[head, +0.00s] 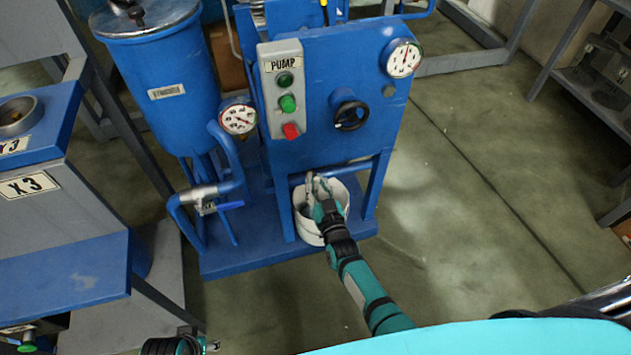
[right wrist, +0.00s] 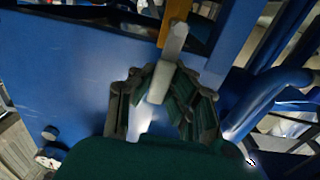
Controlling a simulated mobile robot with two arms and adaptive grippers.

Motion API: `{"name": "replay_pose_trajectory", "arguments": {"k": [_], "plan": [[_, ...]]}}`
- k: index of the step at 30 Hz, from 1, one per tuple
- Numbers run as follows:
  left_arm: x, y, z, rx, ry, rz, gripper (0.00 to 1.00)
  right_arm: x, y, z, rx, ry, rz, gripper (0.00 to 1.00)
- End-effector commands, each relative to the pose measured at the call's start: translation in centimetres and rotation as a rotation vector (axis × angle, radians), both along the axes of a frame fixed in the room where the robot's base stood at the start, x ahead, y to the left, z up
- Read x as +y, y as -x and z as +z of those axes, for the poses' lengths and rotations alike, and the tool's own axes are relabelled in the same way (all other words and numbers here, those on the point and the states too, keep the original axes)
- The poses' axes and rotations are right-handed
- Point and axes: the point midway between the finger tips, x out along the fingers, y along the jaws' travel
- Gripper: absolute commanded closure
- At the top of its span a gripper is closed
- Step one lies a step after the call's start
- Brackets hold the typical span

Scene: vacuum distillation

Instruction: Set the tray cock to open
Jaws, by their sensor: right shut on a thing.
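My right gripper (head: 318,186) reaches down to the low front of the blue pump unit, above a white bucket (head: 308,228). In the right wrist view its fingers (right wrist: 163,88) are shut on a pale grey lever, which looks like the handle of the tray cock (right wrist: 172,48). A brass-coloured part shows right behind the lever. In the head view the cock is hidden by the gripper, and I cannot tell its exact angle. Part of my left arm's end (head: 178,345) shows at the bottom edge, cut off by the frame.
The blue pump unit (head: 335,105) carries a PUMP button box (head: 285,88), a black knob (head: 349,115) and gauges. A pipe valve with a blue handle (head: 222,206) is at the left, below a blue tank (head: 160,85). The floor (head: 480,200) at the right is clear.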

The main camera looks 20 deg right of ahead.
Motion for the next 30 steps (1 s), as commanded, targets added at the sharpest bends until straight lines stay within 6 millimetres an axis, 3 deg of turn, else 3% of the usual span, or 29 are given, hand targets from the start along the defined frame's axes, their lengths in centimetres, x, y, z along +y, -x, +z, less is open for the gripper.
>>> {"name": "replay_pose_trajectory", "arguments": {"k": [12, 13, 19, 30], "plan": [[-0.06, 0.00, -0.10, -0.001, 0.001, -0.001, 0.63, 0.01, 0.21, -0.39, 0.009, 0.006, 0.000, 1.00], [-0.06, 0.00, -0.10, -0.001, 0.001, -0.001, 0.63, 0.01, 0.21, -0.39, 0.009, 0.006, 0.000, 0.87], [-0.06, 0.00, -0.10, 0.000, 0.001, -0.001, 0.63, 0.00, 0.12, -0.23, 0.005, 0.005, 0.000, 0.61], [0.05, -0.14, 0.02, -0.003, 0.000, 0.001, 0.63, -0.04, 0.70, -0.18, 0.003, 0.005, 0.000, 0.60]]}}
